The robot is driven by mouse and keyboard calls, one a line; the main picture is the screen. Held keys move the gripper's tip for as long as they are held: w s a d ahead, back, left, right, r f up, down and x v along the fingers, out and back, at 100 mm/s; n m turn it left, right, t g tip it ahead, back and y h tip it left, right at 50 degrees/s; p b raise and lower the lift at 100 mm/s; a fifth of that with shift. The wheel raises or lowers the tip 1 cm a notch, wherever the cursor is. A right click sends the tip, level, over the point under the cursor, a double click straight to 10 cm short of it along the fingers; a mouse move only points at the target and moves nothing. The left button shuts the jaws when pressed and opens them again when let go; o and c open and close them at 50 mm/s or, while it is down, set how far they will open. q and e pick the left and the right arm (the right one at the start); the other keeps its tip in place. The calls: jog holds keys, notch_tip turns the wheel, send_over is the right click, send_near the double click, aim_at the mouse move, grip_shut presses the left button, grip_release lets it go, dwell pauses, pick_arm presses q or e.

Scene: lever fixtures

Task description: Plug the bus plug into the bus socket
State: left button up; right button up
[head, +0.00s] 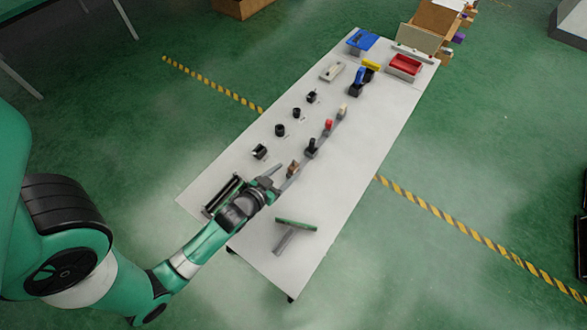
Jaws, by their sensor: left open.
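On the long white table (222,180), a row of small upright plug-like pieces stands along a grey strip: a brown one (293,168), a black one (311,147), a red one (328,126) and a cream one (342,111). To their left runs a row of black socket-like fixtures, the nearest (260,152) at the near end and another (280,130) beyond it. I cannot tell which pieces are the bus plug and bus socket. My left gripper (275,178) is open, just left of and near the brown piece; whether they touch is unclear. My right gripper is out of view.
A green-topped T-shaped piece (296,224) lies at the near right. A dark long fixture (220,196) is beside my left wrist. Farther back are a blue lever fixture (357,80), a red bin (404,65) and a blue bin (362,41). The table's right side is mostly clear.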

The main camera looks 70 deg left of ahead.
aim_at(290, 170)
pick_arm(q)
jog(key=b+x, duration=0.1)
jog(key=x, duration=0.4)
jog(key=shift+w, duration=0.15)
grip_shut()
